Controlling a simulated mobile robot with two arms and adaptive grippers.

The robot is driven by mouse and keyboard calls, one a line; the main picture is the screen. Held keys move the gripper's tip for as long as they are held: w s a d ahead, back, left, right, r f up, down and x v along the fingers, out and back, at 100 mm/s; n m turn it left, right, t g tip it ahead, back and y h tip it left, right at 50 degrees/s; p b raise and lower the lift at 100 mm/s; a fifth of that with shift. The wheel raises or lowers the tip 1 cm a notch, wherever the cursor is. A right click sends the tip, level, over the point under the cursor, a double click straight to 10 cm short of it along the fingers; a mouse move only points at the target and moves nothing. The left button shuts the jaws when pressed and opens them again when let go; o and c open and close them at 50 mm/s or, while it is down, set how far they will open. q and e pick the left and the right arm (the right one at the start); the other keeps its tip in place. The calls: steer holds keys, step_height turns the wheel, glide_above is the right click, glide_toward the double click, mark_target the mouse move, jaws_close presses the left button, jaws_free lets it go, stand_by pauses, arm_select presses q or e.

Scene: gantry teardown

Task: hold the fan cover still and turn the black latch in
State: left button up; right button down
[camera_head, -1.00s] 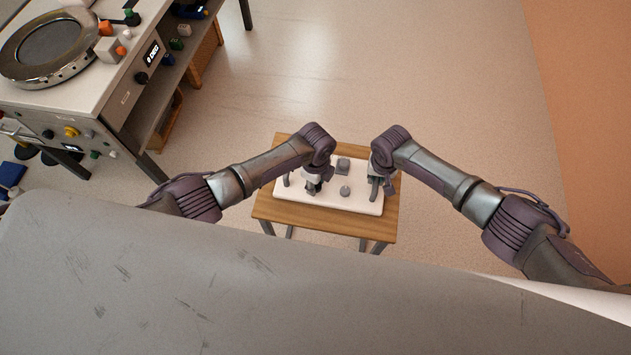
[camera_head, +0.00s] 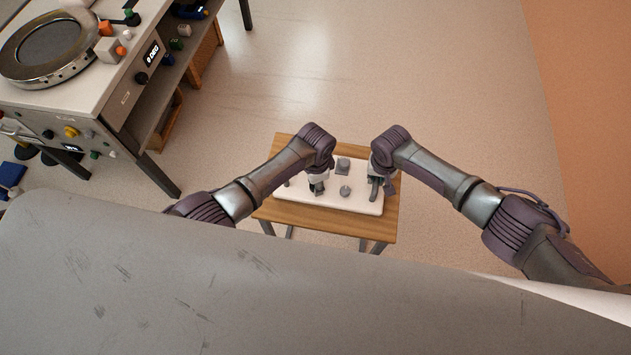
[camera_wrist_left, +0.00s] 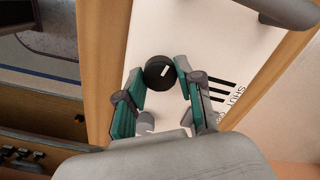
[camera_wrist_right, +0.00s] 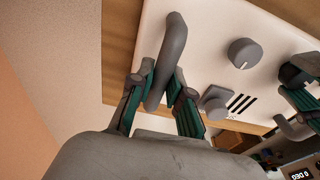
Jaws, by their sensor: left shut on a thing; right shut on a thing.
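The white fan cover (camera_head: 352,206) lies on a small wooden table and has a grey bar handle near each end. My right gripper (camera_head: 374,181) is shut on the right handle, which shows between its fingers in the right wrist view (camera_wrist_right: 168,62). My left gripper (camera_head: 317,188) is shut on the round black latch (camera_wrist_left: 158,73), with a finger on either side. A short white mark shows on the latch's top. Black bars and lettering that seems to read "SHUT" (camera_wrist_left: 238,98) are printed on the cover beside it.
A grey round knob (camera_wrist_right: 243,53) and a grey square block (camera_wrist_right: 215,104) stand on the cover between my grippers. The wooden table (camera_head: 340,224) has narrow bare margins. A control bench (camera_head: 100,75) stands at the upper left. The floor beyond the table is clear.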

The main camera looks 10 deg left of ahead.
arm_select(q)
steer(key=shift+n, duration=1.2)
steer(key=o, duration=1.2)
steer(key=shift+r, duration=0.1)
step_height(320, 180, up, 12)
steer(key=shift+f, duration=0.1)
